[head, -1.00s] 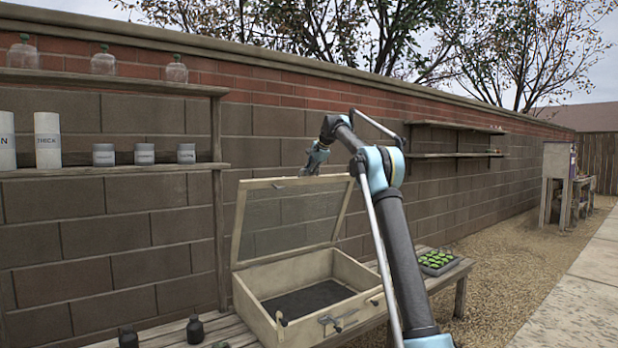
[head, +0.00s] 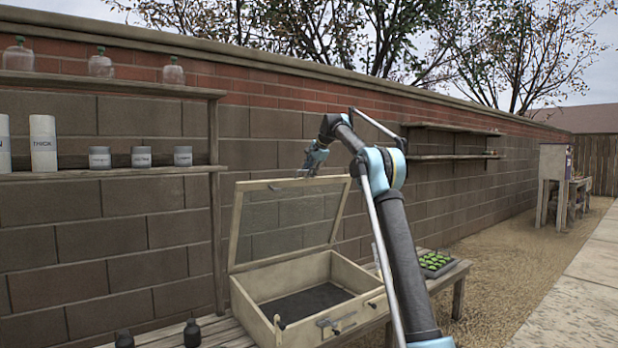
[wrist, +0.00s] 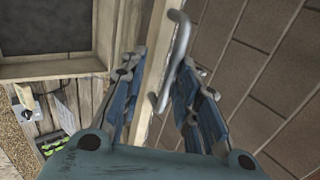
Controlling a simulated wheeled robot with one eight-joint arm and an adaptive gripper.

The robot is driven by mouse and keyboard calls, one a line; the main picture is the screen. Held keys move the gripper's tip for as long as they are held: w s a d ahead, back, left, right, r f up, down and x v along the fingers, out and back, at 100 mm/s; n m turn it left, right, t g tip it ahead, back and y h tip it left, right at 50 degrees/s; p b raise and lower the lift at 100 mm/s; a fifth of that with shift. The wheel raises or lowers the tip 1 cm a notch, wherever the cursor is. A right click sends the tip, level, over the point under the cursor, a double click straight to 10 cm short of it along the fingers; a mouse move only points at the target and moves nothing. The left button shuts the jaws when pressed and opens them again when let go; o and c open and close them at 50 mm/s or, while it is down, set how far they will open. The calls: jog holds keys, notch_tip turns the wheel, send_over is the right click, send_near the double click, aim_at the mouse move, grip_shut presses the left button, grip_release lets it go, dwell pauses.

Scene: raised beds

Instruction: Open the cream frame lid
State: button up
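The cream frame (head: 262,318) is an open wooden box on a slatted bench, with a dark floor inside. Its lid (head: 237,230), a cream surround with a mesh-like pane, stands raised and roughly upright at the box's back edge.
A block wall (head: 120,225) stands close behind the lid. A shelf (head: 120,171) with jars and canisters is at left. A seedling tray (head: 436,262) sits at the bench's right end. Dark bottles (head: 193,333) stand at front left.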

jog(key=v, duration=1)
jog(key=shift+d, duration=0.15)
jog(key=shift+r, duration=0.1)
jog(key=s+d+f+n+h, duration=0.15)
jog(key=s+d+f, duration=0.35)
jog(key=s, duration=0.6)
jog(key=s+d+f+n+g, duration=0.1)
jog(key=s+d+f+n, duration=0.15)
jog(key=s+d, duration=0.55)
jog(key=s+d+f+n+h, duration=0.1)
jog(key=s+d+f, duration=0.35)
jog(key=s, duration=0.85)
jog(key=s+d+f+n+g+h, duration=0.1)
jog(key=s+d+f, duration=0.2)
jog(key=s+f, duration=0.9)
jog(key=s+d+f+n, duration=0.2)
jog(key=s+d+f, duration=0.1)
jog(key=s+f, duration=0.9)
jog(key=s+d+f+n+g+h, duration=0.1)
jog(key=s+d+f+n, duration=0.1)
jog(key=s+f, duration=1)
jog(key=shift+d+f+g+h, duration=0.3)
jog(key=shift+d+f+h, duration=0.1)
jog(key=shift+f, duration=0.15)
